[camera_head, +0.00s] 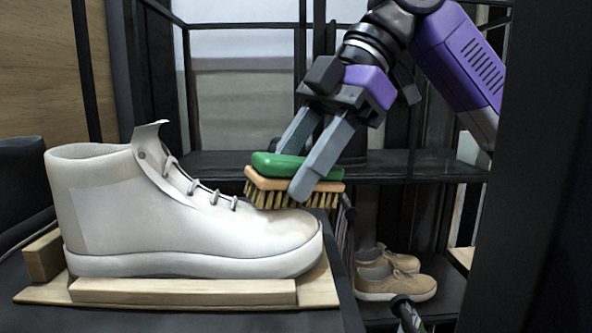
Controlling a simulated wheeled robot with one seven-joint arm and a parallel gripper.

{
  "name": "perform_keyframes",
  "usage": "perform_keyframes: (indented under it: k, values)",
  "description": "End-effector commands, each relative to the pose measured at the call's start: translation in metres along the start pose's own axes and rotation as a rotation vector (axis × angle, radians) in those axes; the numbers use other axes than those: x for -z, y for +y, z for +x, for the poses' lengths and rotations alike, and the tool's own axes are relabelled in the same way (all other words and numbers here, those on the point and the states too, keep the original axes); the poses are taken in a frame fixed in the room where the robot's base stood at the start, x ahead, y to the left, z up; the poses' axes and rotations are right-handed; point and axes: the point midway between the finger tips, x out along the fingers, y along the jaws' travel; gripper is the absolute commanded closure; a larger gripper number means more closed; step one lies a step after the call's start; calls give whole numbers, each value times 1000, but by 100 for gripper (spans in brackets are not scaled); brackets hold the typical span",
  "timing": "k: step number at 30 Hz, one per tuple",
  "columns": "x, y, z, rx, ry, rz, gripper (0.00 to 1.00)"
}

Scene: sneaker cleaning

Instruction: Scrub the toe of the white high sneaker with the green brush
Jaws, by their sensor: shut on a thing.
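The white high sneaker (140,215) stands upright on a wooden holder (185,291), with its toe (285,228) pointing right. My gripper (296,168) is shut on the green brush (285,166), one finger in front of it and the other behind. The brush has a green grip on a tan wooden block, with bristles (262,195) pointing down. The bristles are right above the front of the sneaker, at the toe and the lower end of the laces. I cannot tell for certain whether they touch the toe.
A pair of tan shoes (395,275) sits on a lower dark shelf at the right. A dark shelf frame (410,163) stands behind the sneaker. A dark upright panel (545,200) closes off the right side. A black object (22,180) stands at the far left.

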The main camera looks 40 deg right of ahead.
Motion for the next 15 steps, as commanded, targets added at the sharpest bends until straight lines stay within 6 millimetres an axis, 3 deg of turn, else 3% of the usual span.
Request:
perform_keyframes:
  k: [8, 15]
  values:
    - [-2, 3, 2, 1, 3, -2, 100]
    - [3, -11, 7, 2, 0, -3, 100]
